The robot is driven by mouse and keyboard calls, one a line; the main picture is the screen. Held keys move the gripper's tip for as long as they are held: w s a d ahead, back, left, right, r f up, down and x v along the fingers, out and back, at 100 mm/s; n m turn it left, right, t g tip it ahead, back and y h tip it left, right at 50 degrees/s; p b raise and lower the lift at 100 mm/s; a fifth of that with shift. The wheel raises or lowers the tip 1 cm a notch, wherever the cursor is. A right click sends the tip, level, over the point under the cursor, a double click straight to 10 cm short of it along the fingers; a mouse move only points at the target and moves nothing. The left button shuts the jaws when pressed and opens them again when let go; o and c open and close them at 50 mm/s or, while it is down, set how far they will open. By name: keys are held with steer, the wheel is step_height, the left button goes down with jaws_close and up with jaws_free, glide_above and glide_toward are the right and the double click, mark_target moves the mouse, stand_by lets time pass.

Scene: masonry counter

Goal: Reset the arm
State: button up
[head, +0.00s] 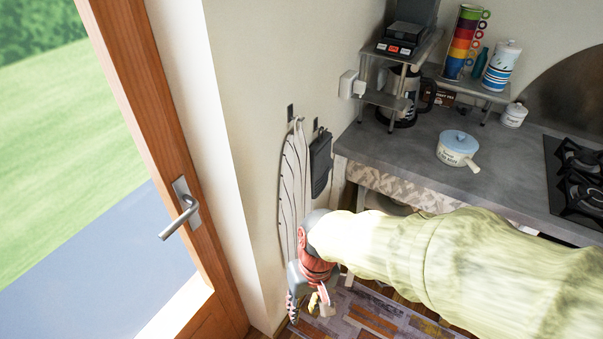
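My arm, in a pale yellow-green sleeve, reaches in from the right side of the head view. My gripper (308,302) is at its end, low in the picture, pointing down in front of the wall and above the patterned rug. No held object can be made out.
A striped cloth (292,190) hangs on the wall beside the gripper. A wooden-framed glass door (165,130) stands at left. A rug (375,315) lies below.

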steer(key=s+d+r+m+t+h+p, duration=0.1)
steer(key=d+r+t, duration=0.5)
steer(key=d+r, duration=1.2)
step_height(320, 180, up, 2)
steer(key=m+p, duration=0.1)
steer(key=m, duration=0.1)
steer(key=shift+s+d+r+m, duration=0.2)
steer(key=shift+s+d+m, duration=0.1)
steer(key=shift+s+m, duration=0.1)
